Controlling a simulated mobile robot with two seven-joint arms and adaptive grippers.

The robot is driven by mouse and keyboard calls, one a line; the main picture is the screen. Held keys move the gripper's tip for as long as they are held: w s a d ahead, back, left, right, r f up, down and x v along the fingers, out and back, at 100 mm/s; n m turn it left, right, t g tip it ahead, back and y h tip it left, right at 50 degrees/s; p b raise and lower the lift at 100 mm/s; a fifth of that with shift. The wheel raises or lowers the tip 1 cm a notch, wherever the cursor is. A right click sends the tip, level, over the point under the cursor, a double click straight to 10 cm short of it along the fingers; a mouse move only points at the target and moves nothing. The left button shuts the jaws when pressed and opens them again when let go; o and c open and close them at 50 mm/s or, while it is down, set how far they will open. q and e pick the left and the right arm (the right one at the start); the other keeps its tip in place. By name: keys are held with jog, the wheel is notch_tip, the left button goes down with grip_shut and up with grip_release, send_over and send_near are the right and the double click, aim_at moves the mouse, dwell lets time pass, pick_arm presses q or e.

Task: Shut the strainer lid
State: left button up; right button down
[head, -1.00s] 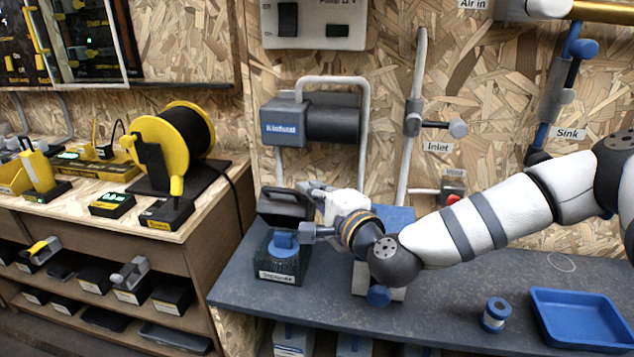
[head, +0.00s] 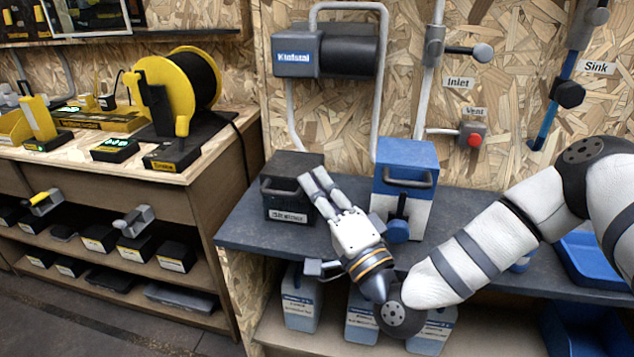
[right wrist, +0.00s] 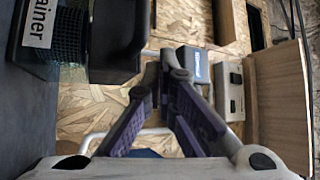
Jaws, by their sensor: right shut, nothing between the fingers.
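The strainer (head: 288,202) is a dark box with a white label on the bench, left of the middle in the head view. Its black lid (head: 298,165), with a handle on the front, lies down on the box and looks shut. In the right wrist view the lid (right wrist: 116,40) meets the mesh-sided strainer body (right wrist: 70,38) with only a thin seam between them. My right gripper (head: 313,179) is just right of the strainer, fingers together and empty. Its fingers overlap the lid's right side in the head view; I cannot tell whether they touch. My left gripper is out of view.
A blue and white unit (head: 405,165) with a handle stands close to the right of my gripper. A grey pipe and a pump housing (head: 335,55) are on the wall above. A blue tray (head: 590,262) lies at the right, partly behind my arm.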

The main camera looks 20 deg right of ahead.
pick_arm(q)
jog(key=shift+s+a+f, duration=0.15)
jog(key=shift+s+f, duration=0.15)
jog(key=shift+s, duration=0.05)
pick_arm(e)
jog(key=shift+s+a+f, duration=0.15)
jog(key=shift+s+f, duration=0.05)
jog(key=shift+f, duration=0.6)
jog(key=shift+s, duration=0.1)
